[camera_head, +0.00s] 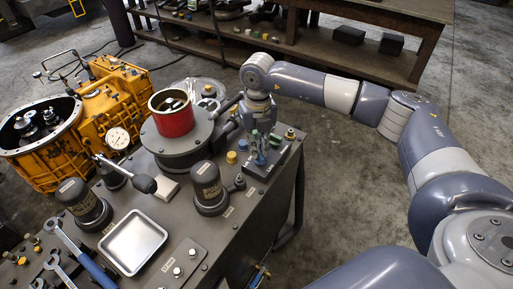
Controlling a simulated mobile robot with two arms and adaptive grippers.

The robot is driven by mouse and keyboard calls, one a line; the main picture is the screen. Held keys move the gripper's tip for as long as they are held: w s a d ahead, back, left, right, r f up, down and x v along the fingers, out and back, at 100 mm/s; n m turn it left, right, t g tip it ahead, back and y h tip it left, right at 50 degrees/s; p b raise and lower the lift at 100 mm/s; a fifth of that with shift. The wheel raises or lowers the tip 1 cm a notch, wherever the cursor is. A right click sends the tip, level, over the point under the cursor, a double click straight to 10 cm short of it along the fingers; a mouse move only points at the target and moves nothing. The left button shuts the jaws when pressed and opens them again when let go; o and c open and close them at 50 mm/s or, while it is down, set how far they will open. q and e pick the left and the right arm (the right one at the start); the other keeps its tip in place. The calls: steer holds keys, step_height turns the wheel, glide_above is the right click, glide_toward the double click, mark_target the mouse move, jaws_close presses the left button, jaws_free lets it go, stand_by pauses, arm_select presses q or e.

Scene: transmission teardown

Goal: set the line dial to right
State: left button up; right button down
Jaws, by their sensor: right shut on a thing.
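My right gripper (259,156) comes down from above at the right end of the grey bench. It is shut on a small part on a dark plate (272,171) that carries small white labels. I take this part to be the line dial; my fingers hide most of it, and I cannot tell which way it points. My left gripper is not in view.
The grey bench (237,232) holds a red cylinder (173,121) on a round base, two dark capped canisters (208,186), a metal tray (133,241) and wrenches (80,256). A yellow gearbox housing (110,104) stands at the left. The floor to the right is clear.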

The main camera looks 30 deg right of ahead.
steer(key=shift+d+m, duration=0.1)
steer(key=shift+m, duration=0.8)
steer(key=c, duration=1.7)
jaws_free()
steer(key=shift+r, duration=0.1)
steer(key=shift+o, duration=0.2)
step_height(320, 180, up, 12)
